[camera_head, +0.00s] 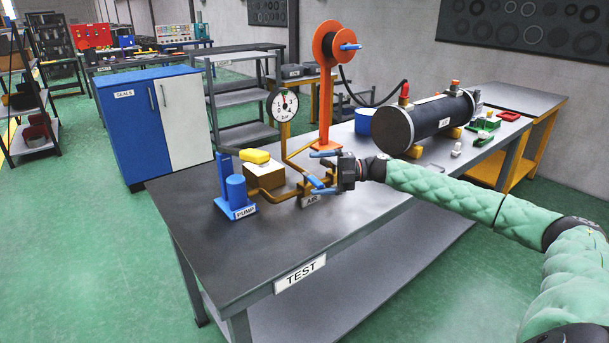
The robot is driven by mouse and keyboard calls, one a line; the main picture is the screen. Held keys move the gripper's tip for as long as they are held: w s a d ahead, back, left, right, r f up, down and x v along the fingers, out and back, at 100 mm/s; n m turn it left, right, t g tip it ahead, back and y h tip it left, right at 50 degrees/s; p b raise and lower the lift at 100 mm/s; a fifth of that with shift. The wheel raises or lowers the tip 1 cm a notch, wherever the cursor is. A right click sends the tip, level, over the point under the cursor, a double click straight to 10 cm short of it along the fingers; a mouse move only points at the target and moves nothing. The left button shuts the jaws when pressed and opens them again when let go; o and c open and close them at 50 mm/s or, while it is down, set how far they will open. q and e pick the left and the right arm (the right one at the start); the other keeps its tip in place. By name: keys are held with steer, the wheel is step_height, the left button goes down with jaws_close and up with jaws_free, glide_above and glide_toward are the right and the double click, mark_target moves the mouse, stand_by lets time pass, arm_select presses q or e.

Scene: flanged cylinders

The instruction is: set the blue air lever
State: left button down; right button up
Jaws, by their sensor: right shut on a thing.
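The blue air lever (322,189) is on the brass pipework of the test bench, just above the white AIR label (310,201). My right gripper (336,174) reaches in from the right and is shut at the lever, its dark body just right of the pipework. The fingertips are small here, so the exact contact is hard to see. Another blue part (325,154) shows just above, near the top of the gripper. A round dial gauge (284,105) stands on the pipe behind. My left gripper is not in view.
The blue pump (236,193) and a wooden block (265,176) with a yellow piece on top stand left of the lever. An orange reel stand (326,95) and a black tank (425,124) are behind. The bench's front left (215,250) is clear.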

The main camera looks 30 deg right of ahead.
steer(key=r, duration=0.1)
steer(key=a+r, duration=0.1)
steer(key=r, duration=0.1)
steer(key=shift+s+r+n, duration=0.2)
steer(key=shift+n, duration=0.1)
steer(key=v, duration=0.2)
steer(key=shift+s+d+b, duration=0.2)
steer(key=shift+s+b, duration=0.1)
steer(key=c, duration=1)
arm_select(q)
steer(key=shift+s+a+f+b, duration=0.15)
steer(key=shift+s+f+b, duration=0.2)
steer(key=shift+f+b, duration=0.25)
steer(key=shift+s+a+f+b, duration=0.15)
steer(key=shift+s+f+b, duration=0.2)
steer(key=shift+b, duration=0.35)
arm_select(e)
steer(key=d, duration=0.6)
steer(key=shift+s+d+f, duration=0.2)
steer(key=shift+d+f, duration=0.2)
steer(key=shift+f, duration=0.05)
